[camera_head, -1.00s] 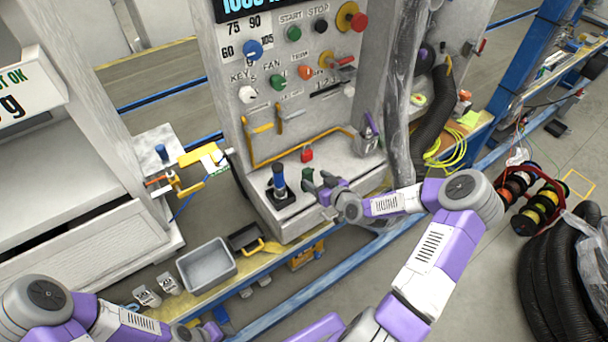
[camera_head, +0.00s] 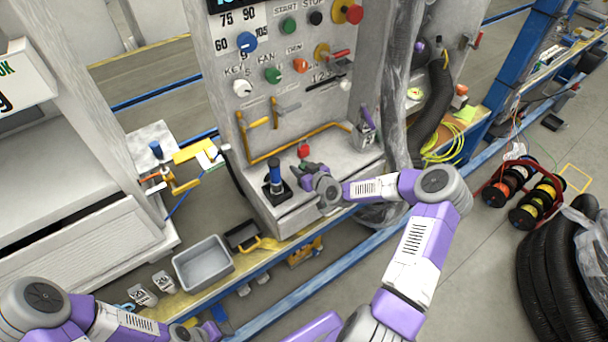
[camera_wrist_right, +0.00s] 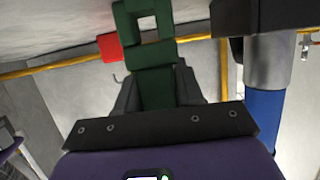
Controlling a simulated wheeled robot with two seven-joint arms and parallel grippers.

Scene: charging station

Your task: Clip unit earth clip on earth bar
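The green earth clip (camera_wrist_right: 155,70), a blocky piece with a square hole, sits between the dark fingers of my right gripper (camera_wrist_right: 158,92) in the right wrist view. The fingers are shut on it. In the head view this gripper (camera_head: 308,170) is just below a red padlock (camera_head: 304,150), right of a blue-topped lever. A yellow bar (camera_head: 290,145), which looks like the earth bar, runs along the panel's foot. In the wrist view the bar (camera_wrist_right: 60,66) passes behind the clip; I cannot tell whether they touch. My left gripper (camera_head: 200,333) is at the bottom edge, its fingers unclear.
The blue-topped lever (camera_head: 275,173) stands close left of my right gripper and shows beside it in the wrist view. A grey hose (camera_head: 395,120) hangs at the right. A grey bin (camera_head: 204,262) sits below left. The panel above has knobs and handles.

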